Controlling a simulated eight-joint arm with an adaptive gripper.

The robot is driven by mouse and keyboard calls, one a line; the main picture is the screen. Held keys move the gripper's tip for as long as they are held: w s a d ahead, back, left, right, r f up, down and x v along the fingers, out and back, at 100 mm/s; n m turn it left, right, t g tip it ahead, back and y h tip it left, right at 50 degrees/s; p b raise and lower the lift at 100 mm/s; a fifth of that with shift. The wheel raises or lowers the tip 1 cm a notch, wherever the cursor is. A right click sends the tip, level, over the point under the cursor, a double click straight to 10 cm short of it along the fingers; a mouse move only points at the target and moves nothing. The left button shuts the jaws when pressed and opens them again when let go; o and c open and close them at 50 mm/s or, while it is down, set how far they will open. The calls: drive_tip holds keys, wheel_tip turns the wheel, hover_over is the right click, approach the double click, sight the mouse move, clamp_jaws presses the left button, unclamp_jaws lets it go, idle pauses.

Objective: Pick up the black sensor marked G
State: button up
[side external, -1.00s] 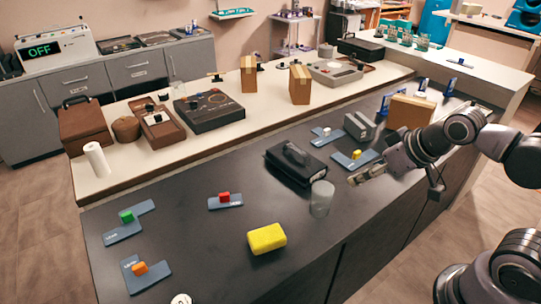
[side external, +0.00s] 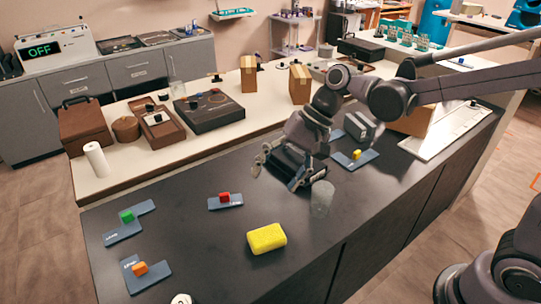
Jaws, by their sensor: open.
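I cannot make out a letter G on anything, so I cannot tell which item is the black sensor marked G. My gripper (side external: 276,176) is over the dark counter (side external: 205,250), pointing down with its fingers spread apart. Small black pieces, such as one on a brown tray (side external: 168,130), stand on the pale rear counter.
A clear glass (side external: 321,198) stands close right of my gripper. A yellow sponge-like block (side external: 266,238) lies in front. Blue-grey plates carry red (side external: 224,197), green (side external: 126,216), orange (side external: 139,268) and yellow (side external: 357,154) blocks. A grey striped box (side external: 362,127) stands behind right.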

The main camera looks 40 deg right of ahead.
drive_tip(key=w+a+f+m+g+y, duration=0.35)
drive_tip(key=a+f+g, duration=0.2)
drive_tip(key=a, duration=0.65)
drive_tip(key=g+y, duration=0.2)
drive_tip(key=g, duration=0.2)
approach(185, 297)
drive_tip(key=shift+s+a+f+m+g+h, duration=0.25)
drive_tip(key=shift+s+a+f+m, duration=0.05)
drive_tip(key=shift+s+f+m, duration=0.15)
drive_tip(key=x, duration=0.5)
drive_tip(key=shift+w, duration=0.1)
drive_tip(key=shift+a+r+x, duration=0.1)
drive_tip(key=shift+a+x, duration=0.05)
drive_tip(key=shift+x, duration=1.2)
drive_tip(key=shift+a+r+x, duration=0.1)
drive_tip(key=shift+r+x, duration=0.05)
drive_tip(key=shift+x, duration=1.2)
drive_tip(key=shift+w, duration=0.2)
drive_tip(key=c, duration=1.3)
